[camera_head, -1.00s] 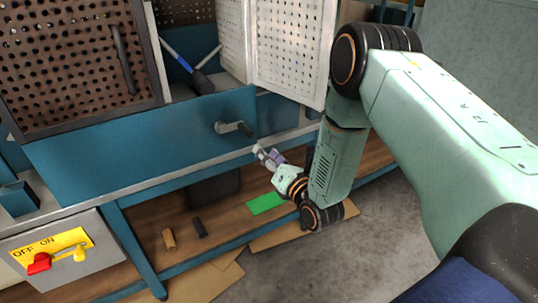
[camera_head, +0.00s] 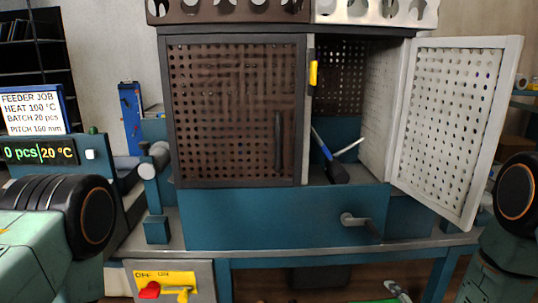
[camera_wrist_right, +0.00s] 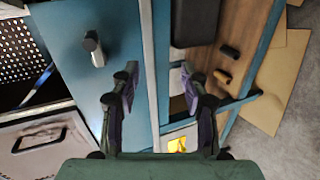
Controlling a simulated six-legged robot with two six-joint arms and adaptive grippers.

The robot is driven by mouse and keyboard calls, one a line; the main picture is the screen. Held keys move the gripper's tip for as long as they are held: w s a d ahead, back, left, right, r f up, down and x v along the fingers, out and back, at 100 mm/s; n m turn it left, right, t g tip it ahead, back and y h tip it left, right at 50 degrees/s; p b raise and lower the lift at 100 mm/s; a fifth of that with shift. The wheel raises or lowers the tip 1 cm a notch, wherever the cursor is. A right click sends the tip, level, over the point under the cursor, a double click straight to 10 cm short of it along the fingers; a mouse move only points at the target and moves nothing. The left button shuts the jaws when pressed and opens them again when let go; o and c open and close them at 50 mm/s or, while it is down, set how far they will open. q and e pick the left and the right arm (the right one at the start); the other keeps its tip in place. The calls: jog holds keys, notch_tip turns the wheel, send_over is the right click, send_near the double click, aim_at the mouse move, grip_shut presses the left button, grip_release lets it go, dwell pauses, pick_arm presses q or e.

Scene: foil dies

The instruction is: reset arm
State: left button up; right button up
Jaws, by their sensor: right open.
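My right arm stands at the right edge of the head view, and the tip of my right gripper (camera_head: 398,290) shows low at the bottom. In the right wrist view my right gripper (camera_wrist_right: 158,82) is open, its two fingers apart with nothing between them. It hangs in front of the blue machine front (camera_wrist_right: 85,35). A joint of my left arm shows at the left edge of the head view; my left gripper is out of view.
A machine has a closed brown perforated door (camera_head: 235,110) and a white perforated door (camera_head: 455,120) swung open. A crank handle (camera_head: 360,225) juts from its front. A red and yellow switch box (camera_head: 205,275) sits lower left. A feeder display (camera_head: 38,152) reads 0 pcs, 20 °C.

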jog(key=s+a+f+m+g, duration=0.2)
jog(key=s+f+m+g, duration=0.3)
jog(key=s, duration=0.3)
jog(key=s+a+f+m+g, duration=0.2)
jog(key=s+f+m, duration=0.3)
jog(key=s+m, duration=0.3)
jog(key=s+a+m+g, duration=0.1)
jog(key=s+m+g, duration=0.1)
jog(key=s, duration=0.8)
jog(key=s+a+f+m+g, duration=0.1)
jog(key=s+m+g, duration=0.2)
jog(key=s, duration=0.7)
jog(key=shift+s+a+f+g, duration=0.2)
jog(key=shift+a+f+g, duration=0.1)
jog(key=shift+g, duration=0.7)
